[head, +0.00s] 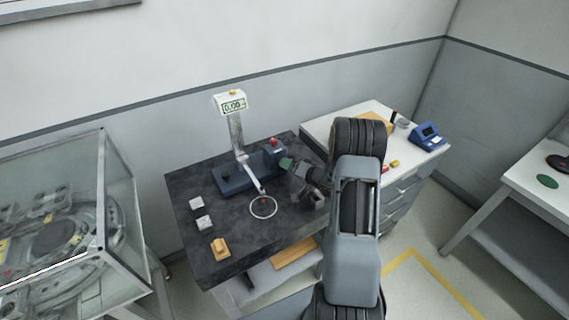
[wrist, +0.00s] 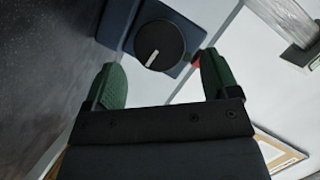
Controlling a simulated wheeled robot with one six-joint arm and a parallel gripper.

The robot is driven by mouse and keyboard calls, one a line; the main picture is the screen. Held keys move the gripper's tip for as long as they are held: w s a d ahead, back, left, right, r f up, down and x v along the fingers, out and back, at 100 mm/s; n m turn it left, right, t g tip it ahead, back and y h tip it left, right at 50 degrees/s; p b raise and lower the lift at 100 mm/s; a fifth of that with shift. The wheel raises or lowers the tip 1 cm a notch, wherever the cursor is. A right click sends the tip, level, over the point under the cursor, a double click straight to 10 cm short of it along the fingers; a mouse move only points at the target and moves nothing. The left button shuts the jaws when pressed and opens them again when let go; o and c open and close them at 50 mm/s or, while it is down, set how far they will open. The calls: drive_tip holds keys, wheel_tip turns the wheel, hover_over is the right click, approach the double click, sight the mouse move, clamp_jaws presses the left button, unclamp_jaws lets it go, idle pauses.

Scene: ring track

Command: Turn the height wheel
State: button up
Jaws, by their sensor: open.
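The height gauge has a blue base (head: 237,176), a slanted grey column (head: 237,135) and a display (head: 231,103) reading about 0.00. In the wrist view a round black wheel (wrist: 158,46) with a white mark sits on a blue block (wrist: 128,22); I take it as the height wheel. My gripper (wrist: 160,60) is open, its green fingers either side of the wheel's near edge, with gaps visible. In the head view my gripper (head: 290,165) is at the right end of the base, and the wheel is hidden there.
The gauge stands on a dark stone table (head: 190,245). A white cabinet (head: 330,120) stands behind to the right; a glass case (head: 75,195) is at left.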

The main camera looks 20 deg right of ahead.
drive_tip(key=shift+x, duration=1.9)
drive_tip(key=shift+c, duration=0.4)
drive_tip(key=c, duration=0.8)
drive_tip(key=shift+c, duration=0.2)
